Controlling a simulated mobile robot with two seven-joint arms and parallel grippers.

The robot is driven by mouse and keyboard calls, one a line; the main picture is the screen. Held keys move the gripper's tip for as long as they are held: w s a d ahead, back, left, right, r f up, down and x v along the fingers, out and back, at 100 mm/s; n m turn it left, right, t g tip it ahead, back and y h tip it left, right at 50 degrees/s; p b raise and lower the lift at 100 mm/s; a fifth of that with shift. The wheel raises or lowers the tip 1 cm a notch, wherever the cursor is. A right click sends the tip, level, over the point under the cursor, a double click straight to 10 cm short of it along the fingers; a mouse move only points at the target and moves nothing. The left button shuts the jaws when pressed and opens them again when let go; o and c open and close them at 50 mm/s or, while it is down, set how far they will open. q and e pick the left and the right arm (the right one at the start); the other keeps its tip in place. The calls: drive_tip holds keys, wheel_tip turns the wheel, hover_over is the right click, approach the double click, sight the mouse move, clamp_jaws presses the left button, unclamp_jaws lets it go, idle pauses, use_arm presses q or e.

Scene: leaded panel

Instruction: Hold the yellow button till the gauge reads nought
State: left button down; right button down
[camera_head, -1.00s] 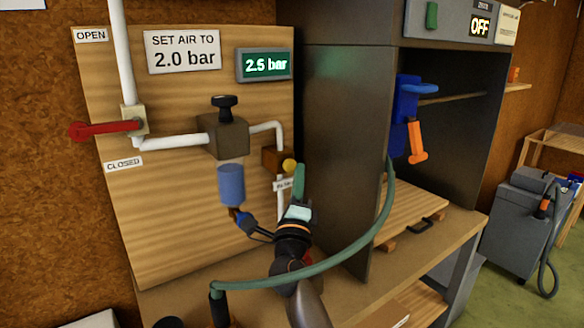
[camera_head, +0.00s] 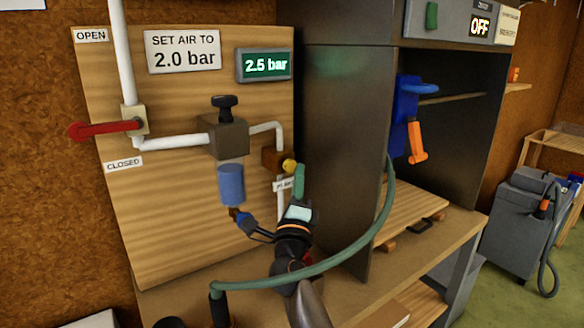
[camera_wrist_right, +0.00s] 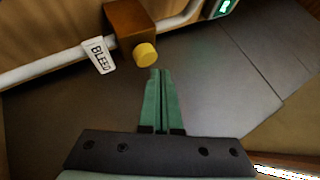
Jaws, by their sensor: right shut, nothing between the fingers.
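The yellow button (camera_head: 289,166) sticks out from a brown block (camera_head: 271,160) on the white pipe; the wrist view shows the button (camera_wrist_right: 145,54) beside a BLEED tag (camera_wrist_right: 98,55). The green gauge display (camera_head: 264,65) reads 2.5 bar. My right gripper (camera_head: 299,168) is shut and empty, its green fingertips right beside the button. In the wrist view the fingertips (camera_wrist_right: 160,72) end just below the button; I cannot tell whether they touch it. My left gripper is not in view.
A sign (camera_head: 183,51) reads SET AIR TO 2.0 bar. A red lever (camera_head: 105,129) lies level between OPEN and CLOSED labels. A green hose (camera_head: 340,254) loops past my right arm. The grey cabinet wall (camera_head: 338,150) stands close right of the button.

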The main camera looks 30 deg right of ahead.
drive_tip(key=shift+w, duration=0.15)
idle(0.4)
drive_tip(key=shift+w, duration=0.3)
drive_tip(key=shift+w, duration=0.55)
idle(0.7)
drive_tip(key=shift+s, duration=0.15)
idle(2.8)
drive_tip(key=shift+s+p, duration=0.6)
drive_tip(key=shift+s, duration=0.2)
drive_tip(key=shift+s, duration=0.1)
drive_tip(key=s+p, duration=0.1)
drive_tip(key=s, duration=0.1)
drive_tip(key=s+p, duration=0.1)
drive_tip(key=s, duration=0.1)
drive_tip(key=shift+s+d+p, duration=0.2)
drive_tip(key=shift+s+p, duration=0.15)
drive_tip(key=shift+s, duration=0.05)
